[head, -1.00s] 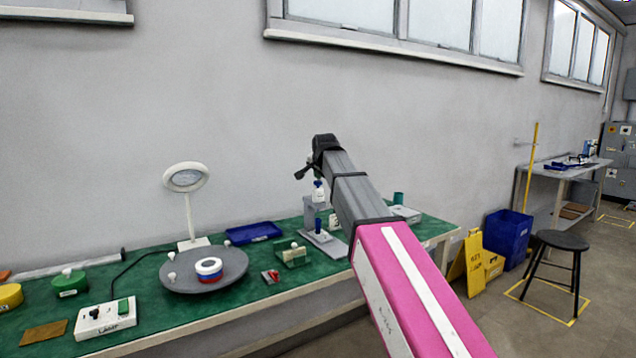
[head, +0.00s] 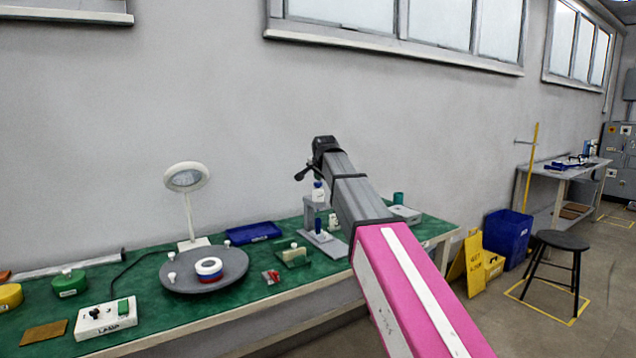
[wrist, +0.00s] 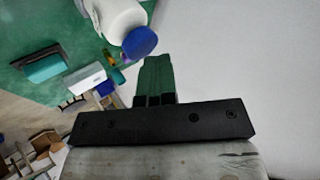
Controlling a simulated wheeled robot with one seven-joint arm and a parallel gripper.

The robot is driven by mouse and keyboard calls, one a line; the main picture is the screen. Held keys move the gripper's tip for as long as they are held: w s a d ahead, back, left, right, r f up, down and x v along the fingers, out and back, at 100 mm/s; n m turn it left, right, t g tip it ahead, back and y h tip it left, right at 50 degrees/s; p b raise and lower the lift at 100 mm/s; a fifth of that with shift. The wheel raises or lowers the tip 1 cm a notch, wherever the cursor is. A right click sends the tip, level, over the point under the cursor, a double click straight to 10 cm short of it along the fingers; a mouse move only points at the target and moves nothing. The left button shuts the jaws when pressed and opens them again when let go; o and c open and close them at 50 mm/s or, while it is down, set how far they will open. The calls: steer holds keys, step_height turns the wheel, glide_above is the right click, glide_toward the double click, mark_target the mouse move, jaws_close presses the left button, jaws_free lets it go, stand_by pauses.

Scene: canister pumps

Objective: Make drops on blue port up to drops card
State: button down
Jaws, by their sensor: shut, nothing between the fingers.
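A white bottle with a blue cap (head: 318,185) sits high on a grey stand (head: 310,212) on the green bench. A small blue upright piece (head: 318,226) stands low at that stand. I cannot tell if it is the blue port. My gripper (head: 299,176) is shut and empty, just above and left of the bottle. In the wrist view, the shut fingers (wrist: 155,62) show beside the blue cap (wrist: 140,43) and white bottle body (wrist: 118,16), with no clear contact. A small white piece (head: 333,221) beside the stand may be the drops card; its marks are unreadable.
The wall is behind.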

steer(key=shift+r, duration=0.95)
steer(key=shift+r, duration=0.15)
steer(key=shift+r, duration=2.35)
